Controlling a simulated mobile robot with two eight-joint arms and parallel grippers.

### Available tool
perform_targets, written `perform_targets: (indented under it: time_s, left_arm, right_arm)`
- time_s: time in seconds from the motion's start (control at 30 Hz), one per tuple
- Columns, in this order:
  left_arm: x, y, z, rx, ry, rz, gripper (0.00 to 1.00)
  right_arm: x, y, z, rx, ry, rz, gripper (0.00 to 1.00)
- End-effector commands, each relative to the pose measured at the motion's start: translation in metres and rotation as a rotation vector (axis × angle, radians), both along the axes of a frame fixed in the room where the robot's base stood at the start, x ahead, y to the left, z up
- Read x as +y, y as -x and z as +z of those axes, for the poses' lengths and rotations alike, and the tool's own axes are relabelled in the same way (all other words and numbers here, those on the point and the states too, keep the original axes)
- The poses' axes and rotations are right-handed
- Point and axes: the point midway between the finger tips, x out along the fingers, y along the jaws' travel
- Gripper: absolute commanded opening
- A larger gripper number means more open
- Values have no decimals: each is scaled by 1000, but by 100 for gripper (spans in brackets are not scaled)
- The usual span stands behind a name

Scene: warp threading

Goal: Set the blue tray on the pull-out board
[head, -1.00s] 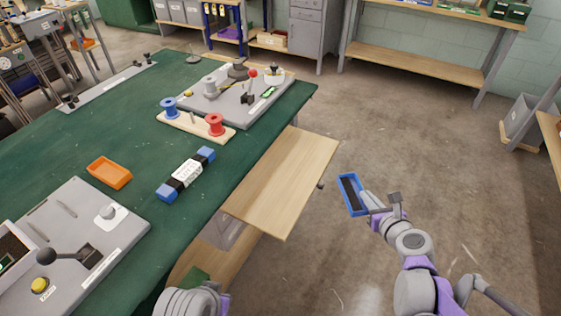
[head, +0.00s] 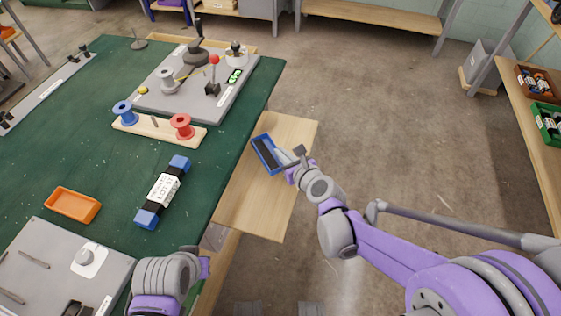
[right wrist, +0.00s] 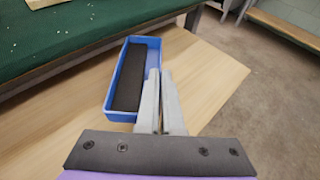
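The blue tray (head: 266,154), with a dark strip inside, is over the far part of the wooden pull-out board (head: 250,205), near the green table's edge. In the right wrist view, the tray (right wrist: 108,105) is over the board (right wrist: 215,75); I cannot tell if it touches the board. My right gripper (head: 283,158) is shut on the tray's right wall. Its two fingers (right wrist: 160,98) are close together at that wall. Part of my left arm shows at the bottom of the head view, but its gripper fingers do not.
The green table (head: 90,150) lies left of the board. On it are a spool rack (head: 150,128), a blue-ended block (head: 163,192), an orange tray (head: 73,204) and a grey lever panel (head: 150,98). The board's near part is bare. Open floor lies to the right.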

Motion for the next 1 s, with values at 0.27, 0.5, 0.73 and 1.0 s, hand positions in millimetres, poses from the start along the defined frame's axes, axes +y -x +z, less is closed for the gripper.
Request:
perform_targets:
  time_s: [0.27, 0.5, 0.73, 1.0]
  left_arm:
    - [0, -1, -12, 4, 0, 0, 0]
    - [0, -1, -13, 4, 0, 0, 0]
    - [0, -1, -16, 5, 0, 0, 0]
    - [0, -1, -15, 5, 0, 0, 0]
  right_arm:
    - [0, 0, -34, 0, 0, -1, 0]
    - [0, 0, -38, 0, 0, -1, 0]
    - [0, 0, -41, 0, 0, 0, 12]
    - [0, 0, -40, 0, 0, 0, 33]
